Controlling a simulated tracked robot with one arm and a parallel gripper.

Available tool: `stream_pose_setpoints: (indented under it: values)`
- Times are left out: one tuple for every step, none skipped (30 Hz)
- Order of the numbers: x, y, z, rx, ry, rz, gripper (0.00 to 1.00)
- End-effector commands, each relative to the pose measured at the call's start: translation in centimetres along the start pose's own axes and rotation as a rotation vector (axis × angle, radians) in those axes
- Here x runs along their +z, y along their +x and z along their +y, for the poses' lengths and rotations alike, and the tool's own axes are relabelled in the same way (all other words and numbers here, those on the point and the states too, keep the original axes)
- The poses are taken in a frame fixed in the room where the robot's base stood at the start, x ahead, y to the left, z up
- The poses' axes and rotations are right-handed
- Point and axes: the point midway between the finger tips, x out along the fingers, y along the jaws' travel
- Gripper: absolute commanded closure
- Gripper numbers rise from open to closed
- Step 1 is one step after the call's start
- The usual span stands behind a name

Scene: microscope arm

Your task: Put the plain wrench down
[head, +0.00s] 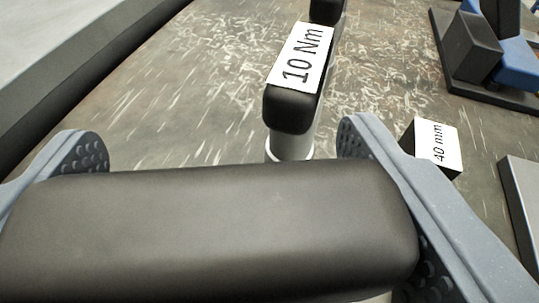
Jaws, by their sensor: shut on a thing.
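My gripper (215,145) shows at the bottom of the head view, with one grey finger on each side. It is shut on a thick dark block with rounded edges, which looks like the handle of the plain wrench (210,230). No label shows on the side that I see. The handle lies across the lower picture, close to the camera, and the rest of the wrench is hidden. I cannot tell whether it touches the surface below.
A dark-handled tool labelled "10 Nm" (292,108) is just beyond the held handle. A dark block labelled "40 mm" (436,146) lies to the right. A blue and black fixture (490,55) is at the upper right. The scratched worktop (180,85) is bare at upper left.

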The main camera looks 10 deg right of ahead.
Motion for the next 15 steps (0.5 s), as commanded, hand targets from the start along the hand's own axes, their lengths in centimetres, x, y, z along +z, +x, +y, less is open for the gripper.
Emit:
stream_pose_setpoints:
  values:
    - [-0.1,0.1,0.1,0.0,0.0,0.001,0.64]
    - [-0.1,0.2,0.1,0.0,0.0,0.001,0.64]
    - [-0.1,0.3,0.1,0.0,0.001,0.001,0.64]
    - [-0.1,0.4,0.2,0.0,0.001,0.001,0.64]
    - [-0.1,0.5,0.3,0.0,0.001,0.0,0.64]
    - [-0.1,0.7,0.4,0.001,0.001,0.0,0.64]
    - [0.1,0.9,0.5,0.001,0.001,-0.001,0.64]
    - [0.8,1.0,0.4,0.001,0.001,-0.001,0.64]
    - [1.5,1.2,0.4,0.001,0.001,-0.002,0.64]
    - [2.0,1.3,0.4,0.0,0.001,-0.002,0.64]
    - [2.5,1.5,0.4,0.001,0.001,-0.003,0.64]
    - [3.0,1.6,0.4,0.001,0.001,-0.003,0.64]
    - [3.3,1.7,0.4,0.001,0.001,-0.003,0.64]
    - [3.5,1.7,0.4,0.001,0.0,-0.003,0.64]
    - [3.5,1.8,0.4,0.001,0.0,-0.003,0.64]
